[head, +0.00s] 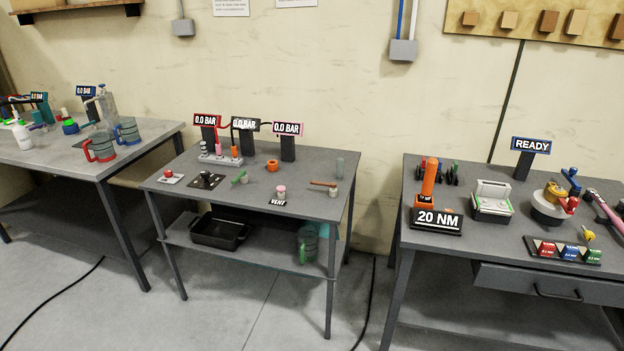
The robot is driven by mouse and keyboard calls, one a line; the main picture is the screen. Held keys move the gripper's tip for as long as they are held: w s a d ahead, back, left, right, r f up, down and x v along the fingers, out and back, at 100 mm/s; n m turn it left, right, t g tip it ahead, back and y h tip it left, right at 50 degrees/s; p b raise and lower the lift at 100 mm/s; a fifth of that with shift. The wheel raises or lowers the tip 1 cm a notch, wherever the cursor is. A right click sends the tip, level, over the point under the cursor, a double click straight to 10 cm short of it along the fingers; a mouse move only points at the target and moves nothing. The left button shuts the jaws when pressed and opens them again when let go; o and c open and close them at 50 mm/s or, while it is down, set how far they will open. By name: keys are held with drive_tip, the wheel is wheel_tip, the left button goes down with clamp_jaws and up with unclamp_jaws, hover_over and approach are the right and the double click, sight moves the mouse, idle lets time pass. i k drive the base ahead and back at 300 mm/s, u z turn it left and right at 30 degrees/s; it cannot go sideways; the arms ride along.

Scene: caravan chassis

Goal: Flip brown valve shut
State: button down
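The brown valve is small and far off on the right part of the middle grey table. Its brown lever handle (322,183) lies roughly level and points left from a short grey body (332,191). At this distance I cannot tell whether the lever stands open or shut. My gripper is not in the head view, and nothing is seen touching the valve.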

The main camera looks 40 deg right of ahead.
sight(333, 185)
drive_tip(key=z, duration=0.15)
drive_tip(key=i, duration=0.95)
drive_tip(key=u, duration=0.1)
